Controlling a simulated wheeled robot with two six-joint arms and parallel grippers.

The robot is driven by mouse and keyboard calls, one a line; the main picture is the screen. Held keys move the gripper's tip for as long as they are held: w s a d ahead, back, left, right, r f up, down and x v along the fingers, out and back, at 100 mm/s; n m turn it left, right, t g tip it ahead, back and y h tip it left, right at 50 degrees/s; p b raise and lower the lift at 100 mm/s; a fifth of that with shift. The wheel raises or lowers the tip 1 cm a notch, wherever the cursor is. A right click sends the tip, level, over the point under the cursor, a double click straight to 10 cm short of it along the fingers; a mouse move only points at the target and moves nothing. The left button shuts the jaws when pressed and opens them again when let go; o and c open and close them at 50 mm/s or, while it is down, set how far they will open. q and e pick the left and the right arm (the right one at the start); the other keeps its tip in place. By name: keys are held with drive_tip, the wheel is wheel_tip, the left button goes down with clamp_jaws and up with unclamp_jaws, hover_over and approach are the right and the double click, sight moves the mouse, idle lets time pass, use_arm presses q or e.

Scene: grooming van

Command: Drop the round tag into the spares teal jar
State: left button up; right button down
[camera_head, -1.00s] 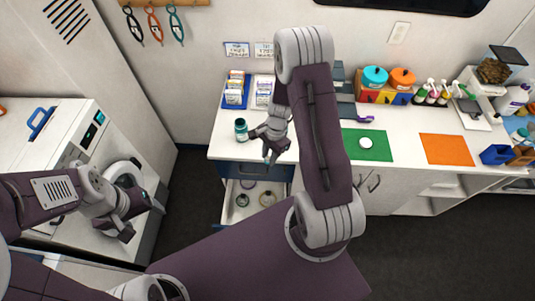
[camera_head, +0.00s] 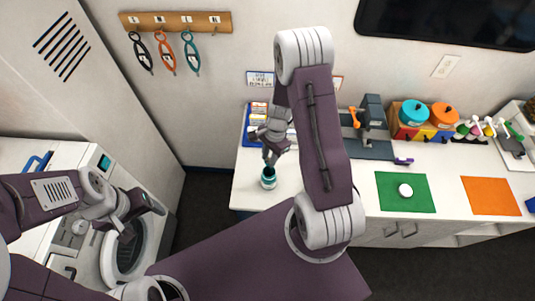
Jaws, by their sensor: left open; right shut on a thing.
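A small teal jar (camera_head: 268,180) with a pale label stands near the front left of the white counter. Its top looks dark and open. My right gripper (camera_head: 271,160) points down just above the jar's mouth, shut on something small. The round tag is too small to make out clearly at the fingertips. Whether the fingers touch the jar's rim I cannot tell. My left gripper (camera_head: 138,220) is open and empty, in front of the washer at the left, far from the jar.
A blue tray (camera_head: 247,135) of packets sits behind the jar, partly hidden by my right arm. A green mat (camera_head: 388,200) with a white round thing and an orange mat (camera_head: 490,197) lie to the right. Teal (camera_head: 413,112) and orange (camera_head: 445,115) round containers stand at the back.

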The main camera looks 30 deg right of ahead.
drive_tip(key=s+b, duration=0.1)
drive_tip(key=s, duration=0.1)
use_arm(q)
drive_tip(key=shift+s+f+b, duration=0.2)
drive_tip(key=shift+f+b, duration=0.85)
drive_tip(key=shift+f, duration=0.25)
drive_tip(key=shift+s+f+b, duration=0.15)
drive_tip(key=shift+f+b, duration=0.9)
drive_tip(key=shift+f, duration=0.25)
use_arm(e)
hover_over(269, 178)
drive_tip(key=w+d, duration=0.2)
drive_tip(key=shift+s+a+f, duration=0.1)
drive_tip(key=shift+f, duration=1.3)
drive_tip(key=shift+a+f, duration=0.1)
drive_tip(key=shift+f, duration=1.25)
use_arm(q)
drive_tip(key=shift+w, duration=0.2)
use_arm(e)
drive_tip(key=shift+w, duration=0.2)
use_arm(q)
drive_tip(key=shift+s+r, duration=0.1)
use_arm(e)
drive_tip(key=c, duration=1.1)
unclamp_jaws()
drive_tip(key=shift+o, duration=0.2)
